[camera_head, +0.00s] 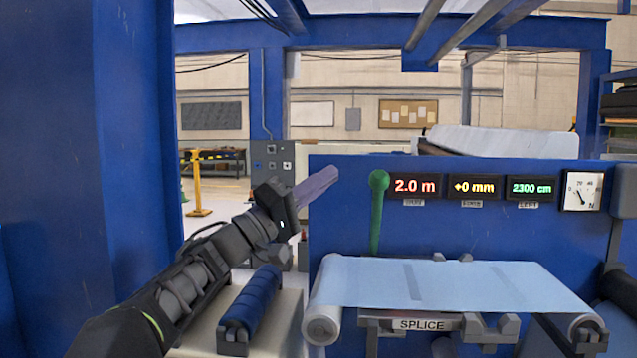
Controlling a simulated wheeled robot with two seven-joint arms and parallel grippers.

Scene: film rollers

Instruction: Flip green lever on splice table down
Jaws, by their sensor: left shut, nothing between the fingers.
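The green lever (377,212) stands upright at the left end of the splice table (440,284), in front of the blue panel. Its round green knob is at the top, beside the red display. A pale blue film sheet covers the table top, and a SPLICE label shows on its front. My left gripper (318,186) is shut and empty. Its purple-grey fingers point up and to the right, to the left of the lever's knob and apart from it in the picture. My right gripper is not in view.
A blue roller (250,302) lies below my left arm. A large blue column (90,150) fills the left side. A grey control box (273,163) stands behind my gripper.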

